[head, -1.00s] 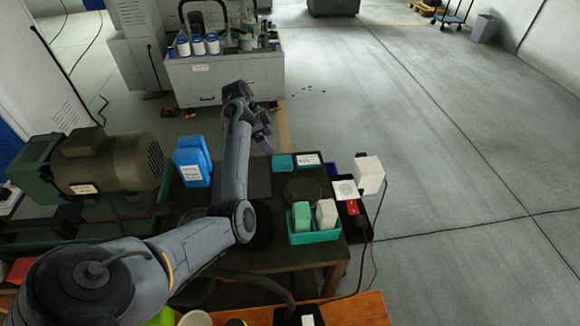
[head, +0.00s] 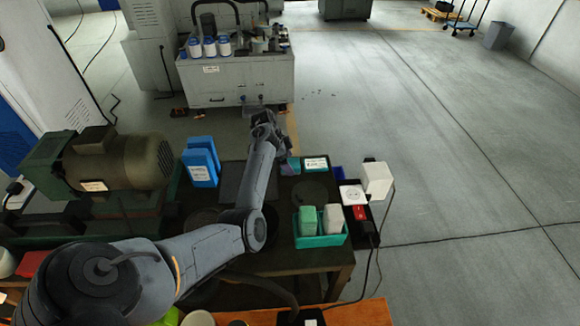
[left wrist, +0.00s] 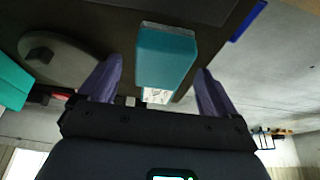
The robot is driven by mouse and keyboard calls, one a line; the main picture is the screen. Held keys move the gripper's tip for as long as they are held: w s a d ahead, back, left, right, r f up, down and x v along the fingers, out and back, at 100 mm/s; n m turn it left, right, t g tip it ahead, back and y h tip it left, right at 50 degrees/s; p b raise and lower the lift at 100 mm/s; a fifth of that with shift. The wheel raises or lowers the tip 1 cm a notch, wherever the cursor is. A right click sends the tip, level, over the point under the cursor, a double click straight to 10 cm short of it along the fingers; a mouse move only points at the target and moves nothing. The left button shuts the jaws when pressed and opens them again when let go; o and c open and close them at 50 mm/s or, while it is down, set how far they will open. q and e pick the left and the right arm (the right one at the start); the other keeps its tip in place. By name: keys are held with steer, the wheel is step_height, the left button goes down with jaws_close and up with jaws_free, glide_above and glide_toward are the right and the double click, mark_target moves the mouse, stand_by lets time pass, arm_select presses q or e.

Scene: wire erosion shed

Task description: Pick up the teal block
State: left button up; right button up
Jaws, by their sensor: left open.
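The teal block (left wrist: 167,52) lies on the dark bench and shows large in the left wrist view, between and just beyond the fingers of my left gripper (left wrist: 160,68). The fingers are purple, spread apart, with a gap on each side of the block; I see no contact. In the head view the teal block (head: 294,163) is partly hidden by my left gripper (head: 284,159), which reaches to it from the left at the far edge of the bench. My right gripper does not show.
Beside the block stands a white-labelled box (head: 316,163). A teal tray (head: 320,240) holds a green and a white block nearer me. A white box (head: 377,179) stands at the right, a blue container (head: 200,163) and a motor (head: 120,163) at the left.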

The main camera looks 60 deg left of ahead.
arm_select(q)
steer(key=shift+w+f, duration=0.1)
steer(key=shift+f, duration=0.25)
steer(key=c, duration=1.2)
steer(key=shift+r, duration=0.1)
step_height(320, 180, up, 10)
steer(key=shift+f, duration=0.1)
